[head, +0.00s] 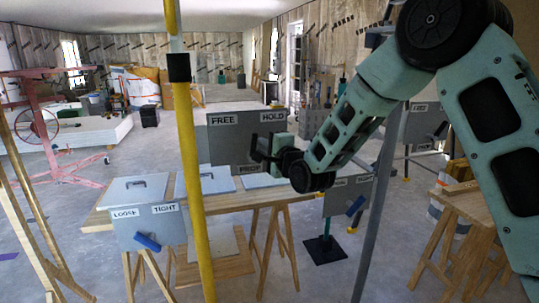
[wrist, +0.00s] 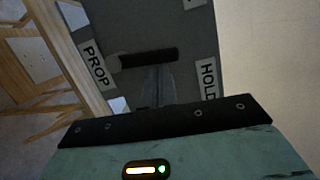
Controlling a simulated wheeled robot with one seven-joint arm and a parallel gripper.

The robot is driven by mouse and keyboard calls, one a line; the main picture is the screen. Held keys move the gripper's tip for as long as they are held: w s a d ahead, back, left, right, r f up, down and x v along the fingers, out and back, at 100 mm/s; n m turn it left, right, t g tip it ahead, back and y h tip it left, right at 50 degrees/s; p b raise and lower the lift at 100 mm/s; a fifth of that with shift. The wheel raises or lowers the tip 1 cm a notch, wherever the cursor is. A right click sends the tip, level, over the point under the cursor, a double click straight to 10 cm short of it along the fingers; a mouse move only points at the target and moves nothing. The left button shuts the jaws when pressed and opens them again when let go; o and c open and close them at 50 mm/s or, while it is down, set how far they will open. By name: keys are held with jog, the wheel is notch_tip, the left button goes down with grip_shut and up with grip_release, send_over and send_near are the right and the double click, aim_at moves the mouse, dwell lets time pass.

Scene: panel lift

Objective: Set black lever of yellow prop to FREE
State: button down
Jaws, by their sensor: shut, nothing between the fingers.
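A grey panel (head: 222,148) in the middle of the head view has FREE at its top left, HOLD at its top right and PROP low down. The black lever (wrist: 150,57) shows in the wrist view as a short bar. Its free end points towards the panel's upper edge, between the HOLD label (wrist: 208,80) and a cut-off white label (wrist: 195,3). My gripper (head: 259,148) is in front of the panel's right half and hides part of it. In the wrist view the shut, empty fingers (wrist: 157,82) are close beside the lever; contact is unclear.
A yellow pole (head: 190,170) stands upright left of the panel, with a grey pole (head: 385,160) to the right. A LOOSE/TIGHT panel (head: 150,222) with a blue handle is at front left. A pink lift frame (head: 45,130) stands at far left.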

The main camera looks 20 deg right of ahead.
aim_at(243, 139)
jog(key=a+n+b, duration=0.2)
jog(key=n, duration=0.1)
jog(key=shift+r+n+g, duration=0.3)
jog(key=shift+g, duration=0.1)
jog(key=a+n+h+b, duration=0.1)
jog(key=n+b, duration=0.1)
jog(key=shift+a+r+n+g, duration=0.1)
jog(key=shift+a+n+g, duration=0.05)
jog(key=shift+n+g, duration=0.15)
jog(key=shift+a, duration=0.1)
jog(key=shift+a+b, duration=0.15)
jog(key=shift+b, duration=0.25)
jog(key=shift+a, duration=0.15)
jog(key=shift+r, duration=0.1)
